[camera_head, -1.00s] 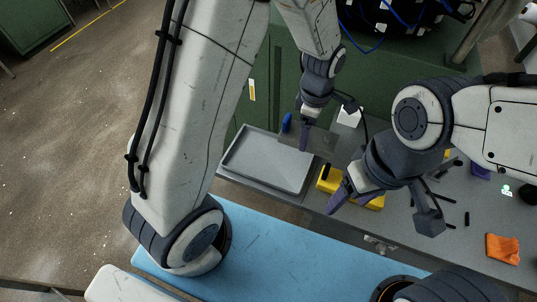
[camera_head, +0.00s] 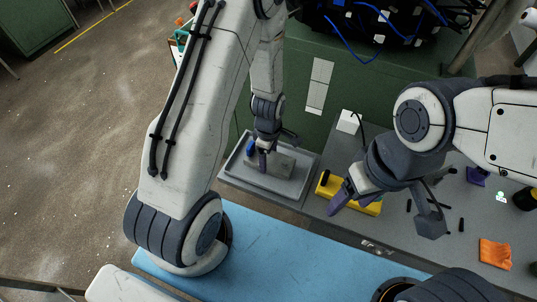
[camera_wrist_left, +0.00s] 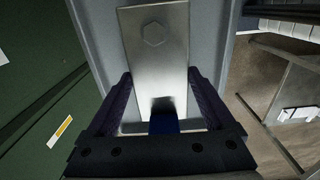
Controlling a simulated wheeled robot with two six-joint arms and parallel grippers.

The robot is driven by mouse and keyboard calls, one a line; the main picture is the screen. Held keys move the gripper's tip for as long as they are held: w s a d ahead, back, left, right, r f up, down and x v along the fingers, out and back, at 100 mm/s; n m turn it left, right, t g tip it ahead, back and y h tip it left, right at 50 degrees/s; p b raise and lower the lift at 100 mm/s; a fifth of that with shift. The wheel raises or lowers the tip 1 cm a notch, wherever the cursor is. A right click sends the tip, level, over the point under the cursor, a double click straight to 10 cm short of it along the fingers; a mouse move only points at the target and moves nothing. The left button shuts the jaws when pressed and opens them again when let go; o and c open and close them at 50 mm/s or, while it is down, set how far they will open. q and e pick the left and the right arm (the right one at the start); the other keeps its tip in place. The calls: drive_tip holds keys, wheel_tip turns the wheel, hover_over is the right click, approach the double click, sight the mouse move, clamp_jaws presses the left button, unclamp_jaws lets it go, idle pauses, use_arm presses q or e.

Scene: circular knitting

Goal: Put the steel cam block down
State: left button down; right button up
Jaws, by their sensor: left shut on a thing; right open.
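The steel cam block (camera_wrist_left: 155,50) is a bright flat metal plate with a hexagon mark, held between the dark fingers of my left gripper (camera_wrist_left: 160,105). In the head view my left gripper (camera_head: 263,165) is over the grey tray (camera_head: 230,166). The block (camera_head: 284,164) reaches out to the right of the fingers, within the tray's outline. Whether it touches the tray floor I cannot tell. A blue piece (camera_wrist_left: 163,124) shows between the fingers at the block's near end. My right gripper (camera_head: 345,195) is open beside the yellow object (camera_head: 366,205).
A blue surface (camera_head: 290,250) runs along the front. An orange cloth (camera_head: 495,253) and several small dark parts lie on the grey bench (camera_head: 400,230) at right. A white box (camera_head: 348,121) stands behind. A green cabinet (camera_head: 335,80) is at the back.

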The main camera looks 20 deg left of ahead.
sight(269, 159)
use_arm(q)
drive_tip(key=shift+f, duration=0.2)
drive_tip(key=shift+f, duration=0.1)
unclamp_jaws()
drive_tip(key=shift+r, duration=0.2)
wheel_tip(269, 159, up, 12)
drive_tip(key=b, duration=0.2)
drive_tip(key=s+d+r+m, duration=0.5)
drive_tip(key=s+m, duration=0.4)
drive_tip(key=m, duration=0.3)
drive_tip(key=s+d+r+m+h, duration=0.1)
drive_tip(key=s+d+r+m, duration=0.5)
drive_tip(key=s+m, duration=0.3)
drive_tip(key=d+m, duration=0.1)
drive_tip(key=m, duration=0.3)
drive_tip(key=shift+d+r, duration=0.25)
